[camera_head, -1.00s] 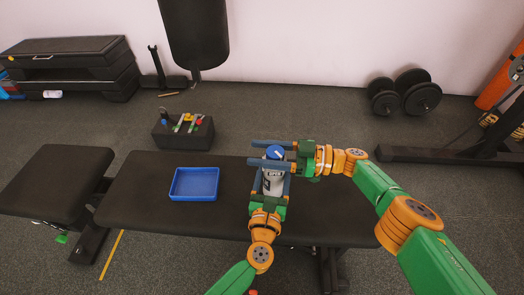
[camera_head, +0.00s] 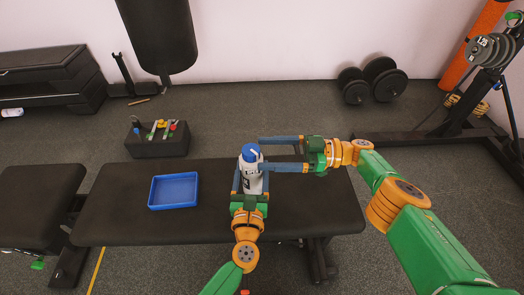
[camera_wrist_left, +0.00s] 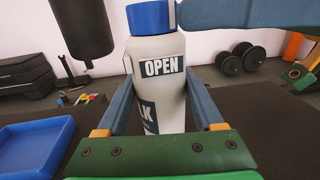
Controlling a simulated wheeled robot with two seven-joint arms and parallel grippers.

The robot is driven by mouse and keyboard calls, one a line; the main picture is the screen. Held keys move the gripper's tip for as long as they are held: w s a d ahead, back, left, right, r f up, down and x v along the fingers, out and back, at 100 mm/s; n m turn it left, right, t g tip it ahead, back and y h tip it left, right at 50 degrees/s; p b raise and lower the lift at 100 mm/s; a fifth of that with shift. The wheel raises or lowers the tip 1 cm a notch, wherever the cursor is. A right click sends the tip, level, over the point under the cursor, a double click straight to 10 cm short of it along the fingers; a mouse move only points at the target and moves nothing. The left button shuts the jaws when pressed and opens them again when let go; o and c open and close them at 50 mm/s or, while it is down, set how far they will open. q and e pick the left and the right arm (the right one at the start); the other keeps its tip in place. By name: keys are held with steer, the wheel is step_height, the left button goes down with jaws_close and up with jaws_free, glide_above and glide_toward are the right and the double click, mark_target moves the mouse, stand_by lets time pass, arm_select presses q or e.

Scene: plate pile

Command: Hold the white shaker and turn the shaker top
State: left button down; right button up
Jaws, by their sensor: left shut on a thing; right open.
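The white shaker (camera_head: 252,181) stands upright over the black bench, with a dark label reading "OPEN" in the left wrist view (camera_wrist_left: 160,90). Its blue top (camera_head: 250,153) is on it and also shows in the left wrist view (camera_wrist_left: 150,17). My left gripper (camera_head: 251,186) is shut on the shaker's body, one finger on each side. My right gripper (camera_head: 268,153) is open just right of the top, its two blue fingers pointing left. One right finger shows close beside the top in the left wrist view.
A blue tray (camera_head: 173,205) lies on the bench (camera_head: 120,225) left of the shaker. A black box (camera_head: 157,147) with small coloured tools stands behind it. Dumbbells (camera_head: 372,80) are on the floor at the back. The bench right of the shaker is clear.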

steer(key=n, duration=0.1)
steer(key=a+r+n+y, duration=0.2)
steer(key=n, duration=0.1)
steer(key=shift+s+r+t, duration=0.2)
steer(key=shift+r+t, duration=0.05)
steer(key=shift+t, duration=0.05)
steer(key=d+r+n+t+y, duration=0.2)
steer(key=d+r+n+t, duration=0.75)
steer(key=n, duration=0.95)
steer(key=n+g+h, duration=0.4)
steer(key=n+h, duration=0.1)
steer(key=n, duration=0.4)
glide_toward(260, 154)
steer(key=x, duration=1.1)
steer(key=shift+a+r, duration=0.15)
steer(key=shift+r, duration=0.05)
steer(key=shift+w+a, duration=0.1)
steer(key=shift+a, duration=0.3)
